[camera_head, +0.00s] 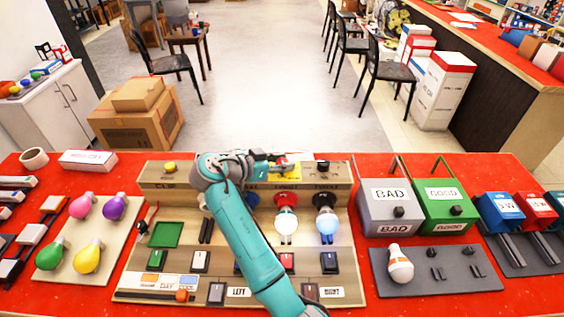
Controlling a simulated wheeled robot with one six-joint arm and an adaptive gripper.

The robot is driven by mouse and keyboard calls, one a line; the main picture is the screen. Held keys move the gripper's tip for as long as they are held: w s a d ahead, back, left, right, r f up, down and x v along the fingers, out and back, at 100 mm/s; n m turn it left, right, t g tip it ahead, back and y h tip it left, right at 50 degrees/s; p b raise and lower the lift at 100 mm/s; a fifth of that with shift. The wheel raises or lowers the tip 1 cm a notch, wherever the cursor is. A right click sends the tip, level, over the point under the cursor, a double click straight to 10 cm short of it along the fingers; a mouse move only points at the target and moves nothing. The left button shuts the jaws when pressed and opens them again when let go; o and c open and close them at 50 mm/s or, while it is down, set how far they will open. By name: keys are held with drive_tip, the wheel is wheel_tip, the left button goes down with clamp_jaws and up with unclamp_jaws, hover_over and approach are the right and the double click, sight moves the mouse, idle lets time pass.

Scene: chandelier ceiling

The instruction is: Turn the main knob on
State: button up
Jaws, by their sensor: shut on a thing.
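The wooden test board (125,272) stands on the red table, with a raised back ledge. My gripper (284,163) is at the top of this ledge, right of centre, and is shut on a small knob there that is mostly hidden. A yellow patch (288,172) shows just beneath the fingers. A yellow round button (169,168) is on the ledge at left, and a small black knob (322,164) is at right. Below the ledge a red-based bulb (286,222) looks white and a black-based bulb (326,221) looks bluish-white. My arm hides the board's middle.
Coloured bulbs (115,207) lie on a tray at left. A grey BAD box (391,222) and green GOOD box (446,217) stand close on the right, behind a dark tray (460,287) with a bulb.

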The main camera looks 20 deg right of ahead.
drive_tip(key=o, duration=1.2)
drive_tip(key=v, duration=1.2)
drive_tip(key=shift+w, duration=0.1)
